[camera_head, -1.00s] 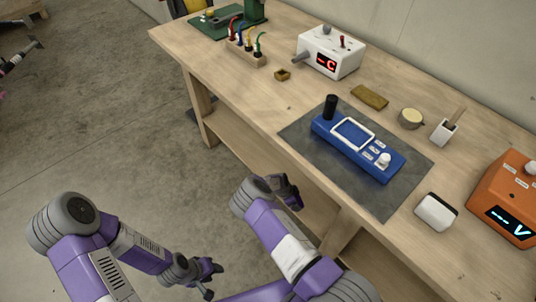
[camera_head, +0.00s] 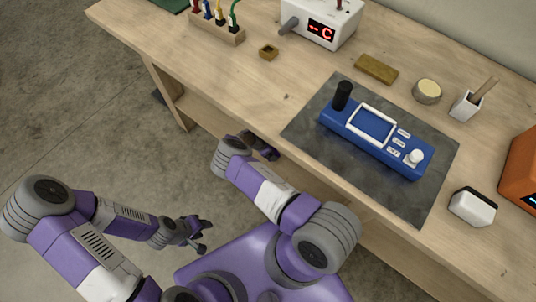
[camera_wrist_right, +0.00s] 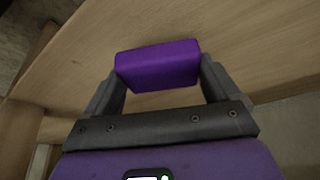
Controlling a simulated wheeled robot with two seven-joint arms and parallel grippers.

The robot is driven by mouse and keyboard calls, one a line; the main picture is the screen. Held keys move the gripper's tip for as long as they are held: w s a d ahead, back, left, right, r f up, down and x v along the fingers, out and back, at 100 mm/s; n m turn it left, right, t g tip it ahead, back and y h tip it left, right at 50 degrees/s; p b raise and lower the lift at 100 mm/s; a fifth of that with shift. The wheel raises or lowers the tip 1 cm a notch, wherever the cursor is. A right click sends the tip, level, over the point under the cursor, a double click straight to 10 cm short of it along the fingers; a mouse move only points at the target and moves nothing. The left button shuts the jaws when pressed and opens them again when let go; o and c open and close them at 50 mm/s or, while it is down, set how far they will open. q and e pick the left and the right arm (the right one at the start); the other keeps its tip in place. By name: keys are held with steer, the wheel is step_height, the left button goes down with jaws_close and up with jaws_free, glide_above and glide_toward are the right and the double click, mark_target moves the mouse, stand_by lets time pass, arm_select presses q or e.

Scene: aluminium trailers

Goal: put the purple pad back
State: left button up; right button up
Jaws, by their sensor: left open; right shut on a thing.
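The purple pad (camera_wrist_right: 158,66) is a small block with rounded edges, held between the two fingers of my right gripper (camera_wrist_right: 160,80) in the right wrist view. In the head view my right gripper (camera_head: 264,147) is beside the front edge of the workbench, and I cannot make out the pad there. My left gripper (camera_head: 203,234) is open and empty, over the floor in front of the bench.
The wooden workbench (camera_head: 250,95) carries a grey mat (camera_head: 315,125) with a blue device (camera_head: 405,160). Around it are a white box with red display (camera_head: 335,20), a brown block (camera_head: 377,69), a round tin (camera_head: 427,91), a white holder (camera_head: 465,106) and a white block (camera_head: 472,207).

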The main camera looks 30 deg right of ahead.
step_height(320, 180, down, 4)
steer(key=shift+b, duration=0.8)
steer(key=shift+w+r, duration=0.1)
steer(key=shift+r, duration=0.05)
steer(key=o, duration=0.7)
steer(key=shift+f, duration=0.2)
steer(key=shift+o, duration=0.2)
steer(key=shift+r, duration=0.15)
steer(key=p+v, duration=0.4)
steer(key=v, duration=0.8)
